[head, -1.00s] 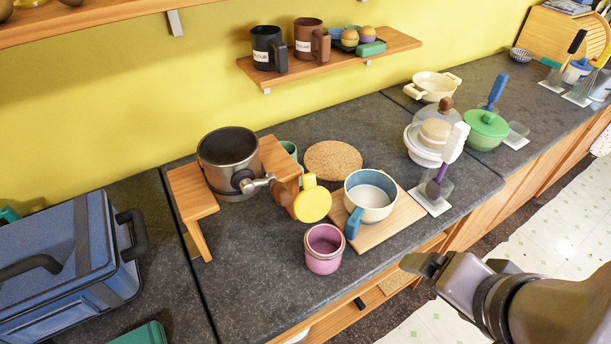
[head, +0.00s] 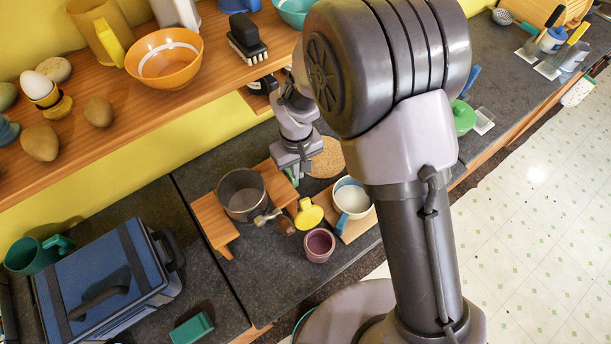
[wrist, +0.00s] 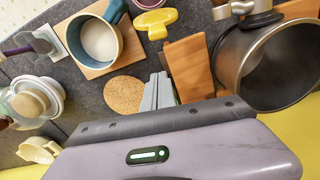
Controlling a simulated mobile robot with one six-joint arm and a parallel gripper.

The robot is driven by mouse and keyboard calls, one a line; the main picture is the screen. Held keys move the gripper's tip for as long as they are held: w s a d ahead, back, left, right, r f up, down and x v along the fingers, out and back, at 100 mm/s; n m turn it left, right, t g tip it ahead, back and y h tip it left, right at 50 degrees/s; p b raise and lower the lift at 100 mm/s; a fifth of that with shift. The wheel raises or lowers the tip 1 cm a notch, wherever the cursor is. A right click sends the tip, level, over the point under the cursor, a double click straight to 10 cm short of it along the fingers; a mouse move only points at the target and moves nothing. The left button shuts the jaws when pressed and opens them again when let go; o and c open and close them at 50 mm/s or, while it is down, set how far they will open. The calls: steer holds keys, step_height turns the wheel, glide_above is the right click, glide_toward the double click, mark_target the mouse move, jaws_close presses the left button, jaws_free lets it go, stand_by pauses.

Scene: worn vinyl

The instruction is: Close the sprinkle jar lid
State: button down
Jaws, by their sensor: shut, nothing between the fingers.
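I cannot pick out the sprinkle jar or its lid for certain. A small pink open-topped pot (head: 319,245) stands at the counter's front. A round yellow piece with a tab (head: 308,214) is next to it, by the metal pan; it also shows in the wrist view (wrist: 157,22). My gripper (head: 293,172) is shut and empty, low over the back of the counter between the pan and the cork mat. Its fingers (wrist: 157,88) show beside the cork mat in the wrist view.
The metal pan (head: 242,195) stands on a wooden stand (head: 212,222) left of my gripper. A blue-handled pot (head: 351,200) sits on a board to the right, and the cork mat (head: 328,158) lies behind. A wooden shelf (head: 130,125) with a bowl hangs above. A blue case (head: 105,275) is at left.

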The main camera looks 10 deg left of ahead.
mark_target(308, 213)
steer(key=s+d+f, duration=0.1)
steer(key=s+d+f+p, duration=0.1)
steer(key=f, duration=0.1)
steer(key=shift+s+d+f, duration=0.2)
steer(key=shift+s+d, duration=0.05)
steer(key=shift+s+a+f+b, duration=0.1)
steer(key=shift+b, duration=0.45)
